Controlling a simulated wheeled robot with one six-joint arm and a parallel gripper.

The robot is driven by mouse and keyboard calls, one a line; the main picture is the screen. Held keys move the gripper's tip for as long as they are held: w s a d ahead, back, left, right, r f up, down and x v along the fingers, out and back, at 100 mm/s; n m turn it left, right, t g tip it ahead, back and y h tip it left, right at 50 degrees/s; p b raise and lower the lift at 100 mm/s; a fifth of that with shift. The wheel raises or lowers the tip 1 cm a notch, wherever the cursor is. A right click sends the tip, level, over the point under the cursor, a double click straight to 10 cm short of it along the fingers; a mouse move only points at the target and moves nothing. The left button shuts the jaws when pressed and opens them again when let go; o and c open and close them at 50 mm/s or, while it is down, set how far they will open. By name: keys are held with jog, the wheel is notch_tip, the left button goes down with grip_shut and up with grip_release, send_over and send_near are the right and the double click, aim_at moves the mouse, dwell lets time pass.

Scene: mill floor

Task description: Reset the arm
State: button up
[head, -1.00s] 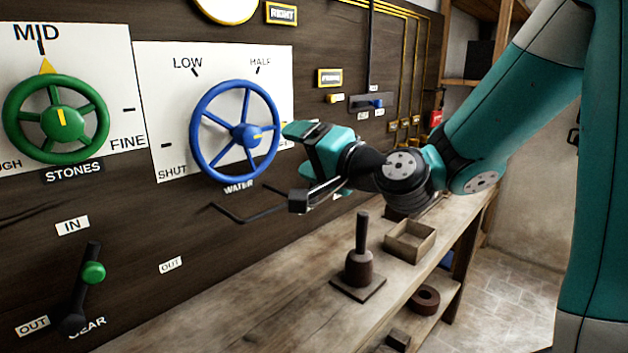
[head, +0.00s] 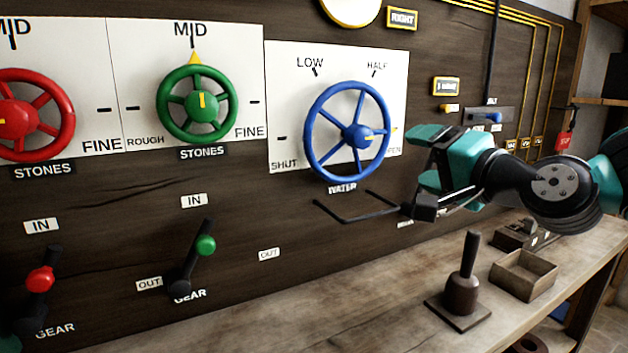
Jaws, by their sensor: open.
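My gripper (head: 424,172) is in the head view, right of the blue water wheel (head: 357,135), in front of the dark panel. Its jaws are apart, and I see nothing gripped between them. The wheel's rim shows whole, with a gap in the picture between it and the jaws. The wheel's yellow mark points right. My arm runs from the gripper to the right edge, where the rest is cut off. A thin black bent rod (head: 346,219) shows below the wheel, left of the gripper; I cannot tell what it is fixed to.
A bench (head: 400,320) runs below the panel, bearing a peg on a square base (head: 462,295) and an open wooden box (head: 523,275). Left are a green wheel (head: 198,104), a red wheel (head: 30,116), a green-knobbed lever (head: 196,256) and a red-knobbed lever (head: 40,280).

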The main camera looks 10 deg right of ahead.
jog(key=s+a+f+n+g+y+p, duration=0.25)
jog(key=s+a+f+n+g, duration=0.35)
jog(key=s+a+n+g, duration=0.45)
jog(key=s+f+n+g+h+p, duration=0.1)
jog(key=s+f+n+g+h, duration=0.1)
jog(key=s, duration=0.3)
jog(key=s+f+n+g+h+p, duration=0.1)
jog(key=s+n+g+h, duration=0.1)
jog(key=s, duration=0.4)
jog(key=shift+s+d+f+n+g, duration=0.3)
jog(key=shift+n+g, duration=0.45)
jog(key=shift+g, duration=0.5)
dwell(4.2)
